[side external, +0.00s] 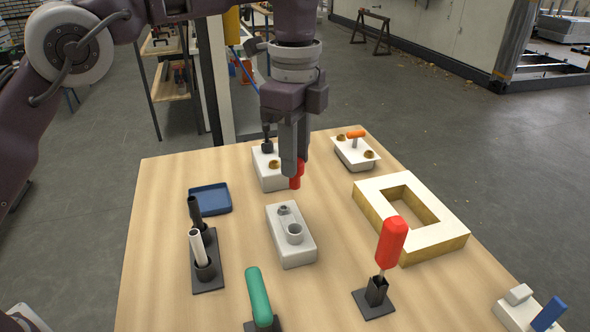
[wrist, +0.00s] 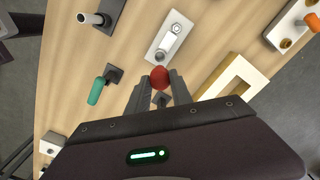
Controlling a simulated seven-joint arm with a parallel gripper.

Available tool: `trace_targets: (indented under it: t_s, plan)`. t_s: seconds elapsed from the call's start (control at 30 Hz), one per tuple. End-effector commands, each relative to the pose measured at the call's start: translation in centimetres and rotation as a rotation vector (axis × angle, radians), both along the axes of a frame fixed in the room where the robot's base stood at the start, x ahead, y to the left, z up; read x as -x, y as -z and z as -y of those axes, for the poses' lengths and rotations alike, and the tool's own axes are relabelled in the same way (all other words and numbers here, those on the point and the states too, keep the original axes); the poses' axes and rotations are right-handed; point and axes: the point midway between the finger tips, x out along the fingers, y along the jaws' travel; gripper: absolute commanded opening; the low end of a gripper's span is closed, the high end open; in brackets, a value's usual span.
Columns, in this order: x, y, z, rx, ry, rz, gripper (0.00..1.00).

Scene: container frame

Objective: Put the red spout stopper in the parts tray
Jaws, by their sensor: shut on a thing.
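The red spout stopper (side external: 296,175) is held between the fingers of my gripper (side external: 294,172), above the table. In the wrist view the stopper (wrist: 159,76) shows as a round red end between the fingertips (wrist: 160,84). Below and in front of it is a white block with a short spout and a wider ring (side external: 293,240); the stopper is apart from it. The parts tray (side external: 211,199) is a shallow, dark blue square tray at the left of the table, and its inside looks empty. The tray is not visible in the wrist view.
A black stand with upright tubes (side external: 204,268) is in front of the tray. A green-handled tool (side external: 258,297) and a red-handled tool (side external: 391,245) stand nearer the camera. A hollow white-topped frame (side external: 440,235) lies right. White blocks (side external: 270,170) stand behind my gripper.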

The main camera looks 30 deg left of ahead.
Motion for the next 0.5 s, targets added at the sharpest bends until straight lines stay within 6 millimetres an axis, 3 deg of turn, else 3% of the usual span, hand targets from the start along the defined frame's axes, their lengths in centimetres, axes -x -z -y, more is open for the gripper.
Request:
trace_targets:
  t_s: [0.2, 0.5]
  plan:
    - [0.0, -1.6, 0.0, 0.000, 0.000, 0.000, 0.00]
    - [0.0, -1.8, 0.0, 0.000, 0.001, 0.000, 0.00]
